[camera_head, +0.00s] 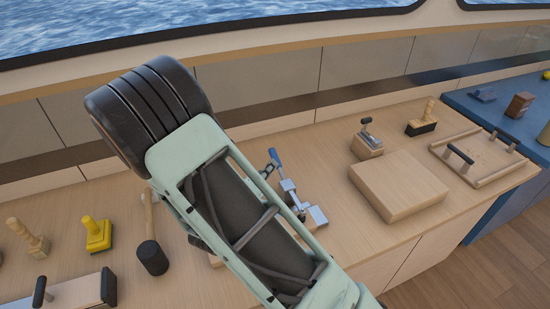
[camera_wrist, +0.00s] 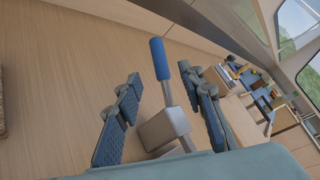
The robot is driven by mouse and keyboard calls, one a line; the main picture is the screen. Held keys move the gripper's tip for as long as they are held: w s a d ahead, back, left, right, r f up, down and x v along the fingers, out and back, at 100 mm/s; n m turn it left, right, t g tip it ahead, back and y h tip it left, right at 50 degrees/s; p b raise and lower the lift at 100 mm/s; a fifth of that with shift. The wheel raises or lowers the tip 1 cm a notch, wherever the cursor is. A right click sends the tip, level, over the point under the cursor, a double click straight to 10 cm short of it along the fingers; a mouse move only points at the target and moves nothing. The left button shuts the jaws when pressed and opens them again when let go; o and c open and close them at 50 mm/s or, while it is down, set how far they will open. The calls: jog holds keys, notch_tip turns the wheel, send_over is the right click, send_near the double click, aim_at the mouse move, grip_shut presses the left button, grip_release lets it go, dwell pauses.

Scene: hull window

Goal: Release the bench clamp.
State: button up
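The bench clamp (camera_head: 289,188) stands on the wooden worktop, with a blue-gripped lever and grey metal parts. My arm hides part of it in the head view. In the wrist view, its blue handle (camera_wrist: 159,58) tilts up on a grey metal lever, with a pale grey block (camera_wrist: 165,128) below. My gripper (camera_wrist: 162,80) is open, with its two dark padded fingers on either side of the lever. A gap shows on both sides, and the fingers do not appear to touch the handle.
A wooden block (camera_head: 397,187), a small levered device (camera_head: 367,142), a brush (camera_head: 422,120) and a handled tray (camera_head: 480,157) stand to the right. A black-headed mallet (camera_head: 152,257) and a yellow-handled tool (camera_head: 97,234) lie left. The window wall runs behind the worktop.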

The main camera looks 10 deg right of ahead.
aim_at(276, 160)
jog(key=x, duration=0.8)
jog(key=shift+w+d+p, duration=0.15)
jog(key=shift+w+p, duration=0.05)
jog(key=shift+p, duration=0.1)
grip_shut()
